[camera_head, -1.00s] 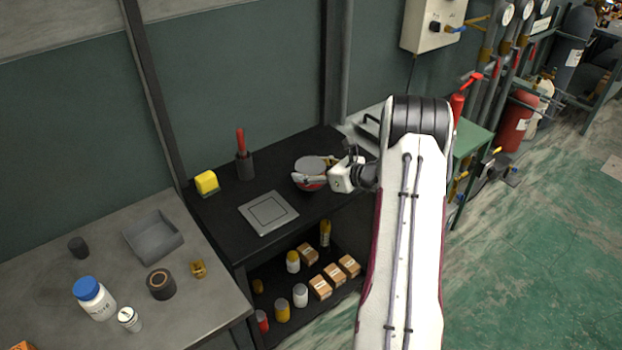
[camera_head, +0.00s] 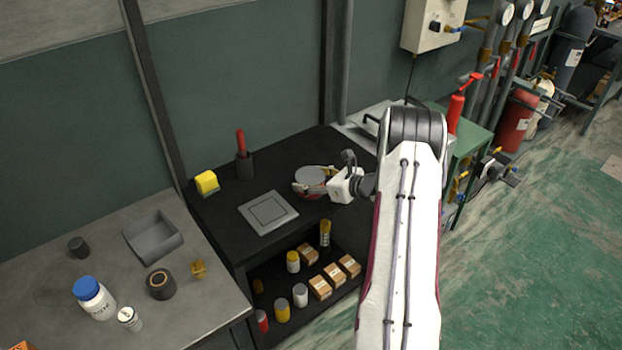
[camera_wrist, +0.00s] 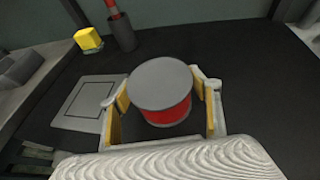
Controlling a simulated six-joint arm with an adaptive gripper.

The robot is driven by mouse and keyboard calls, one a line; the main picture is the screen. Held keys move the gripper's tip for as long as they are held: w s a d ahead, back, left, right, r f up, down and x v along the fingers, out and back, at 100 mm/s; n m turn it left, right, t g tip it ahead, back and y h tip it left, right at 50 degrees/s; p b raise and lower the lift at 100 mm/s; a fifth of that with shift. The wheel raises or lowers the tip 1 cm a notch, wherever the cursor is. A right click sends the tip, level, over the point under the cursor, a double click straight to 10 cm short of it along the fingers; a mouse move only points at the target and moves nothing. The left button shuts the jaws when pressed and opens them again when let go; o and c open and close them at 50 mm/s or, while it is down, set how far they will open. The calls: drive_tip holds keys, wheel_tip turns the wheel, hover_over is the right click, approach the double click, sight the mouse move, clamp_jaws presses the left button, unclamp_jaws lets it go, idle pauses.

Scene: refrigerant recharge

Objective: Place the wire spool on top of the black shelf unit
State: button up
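The wire spool (camera_head: 312,176) has a round grey top and a red body. It is upright at the top surface of the black shelf unit (camera_head: 215,205), right of the square grey plate; whether its base rests on the surface is hard to tell. My gripper (camera_head: 316,182) is around it from the right. In the wrist view the spool (camera_wrist: 160,88) sits between the yellow finger pads of my gripper (camera_wrist: 162,95). Both pads appear to meet the rim of the grey top, one on each side; the lower contact is partly hidden.
On the unit's top are a square grey plate (camera_head: 268,212), a yellow block (camera_head: 206,182) and a dark cup with a red-handled tool (camera_head: 243,163). Bottles and boxes (camera_head: 320,286) fill the lower shelf. A grey table (camera_head: 60,265) adjoins on the left.

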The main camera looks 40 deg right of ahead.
drive_tip(key=shift+o, duration=1)
drive_tip(key=shift+r, duration=0.1)
drive_tip(key=shift+s+r, duration=0.1)
drive_tip(key=v, duration=1.1)
drive_tip(key=shift+s, duration=0.4)
drive_tip(key=shift+d+r, duration=0.1)
drive_tip(key=shift+r, duration=0.05)
